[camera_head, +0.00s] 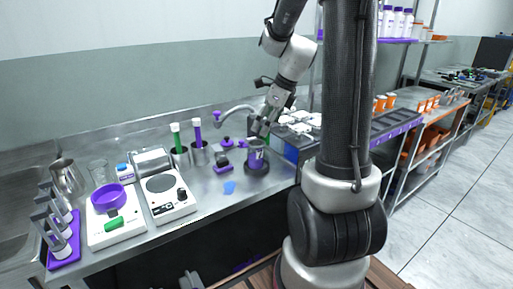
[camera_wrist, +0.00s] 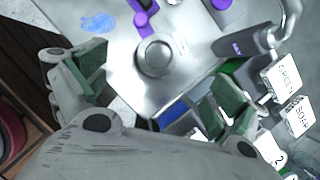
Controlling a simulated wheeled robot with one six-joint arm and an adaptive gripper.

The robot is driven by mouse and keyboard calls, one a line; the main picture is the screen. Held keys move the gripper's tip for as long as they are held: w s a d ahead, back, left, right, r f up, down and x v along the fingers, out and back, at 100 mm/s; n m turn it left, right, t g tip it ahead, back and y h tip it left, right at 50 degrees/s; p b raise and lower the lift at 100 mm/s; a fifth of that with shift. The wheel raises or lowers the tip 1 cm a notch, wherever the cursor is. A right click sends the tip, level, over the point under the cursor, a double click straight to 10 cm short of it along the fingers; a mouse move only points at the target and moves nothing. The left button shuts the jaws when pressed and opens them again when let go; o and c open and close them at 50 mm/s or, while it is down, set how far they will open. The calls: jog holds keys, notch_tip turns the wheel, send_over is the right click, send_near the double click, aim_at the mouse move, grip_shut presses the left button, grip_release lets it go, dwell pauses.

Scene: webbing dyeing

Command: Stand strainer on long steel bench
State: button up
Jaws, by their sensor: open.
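The long steel bench (camera_head: 215,200) runs along the wall in the head view, and its bare top also shows in the wrist view (camera_wrist: 125,65). My gripper (camera_head: 262,128) is above the bench, near a labelled steel cup (camera_head: 257,155) on a dark round base. In the wrist view, my gripper (camera_wrist: 150,97) has its green-padded fingers spread wide with nothing between them. A round steel vessel (camera_wrist: 155,58) lies beyond the fingertips, apart from them. I cannot tell surely which thing is the strainer; a purple bowl-like piece (camera_head: 108,197) sits on the left white scale.
A curved steel spout (camera_head: 237,110) stands behind the cup. A blue patch (camera_head: 229,187) lies on clear bench in front.

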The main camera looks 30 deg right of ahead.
aim_at(256, 143)
jog(key=x, duration=0.7)
jog(key=shift+a+f, duration=0.1)
jog(key=c, duration=1.4)
jog(key=shift+s, duration=0.1)
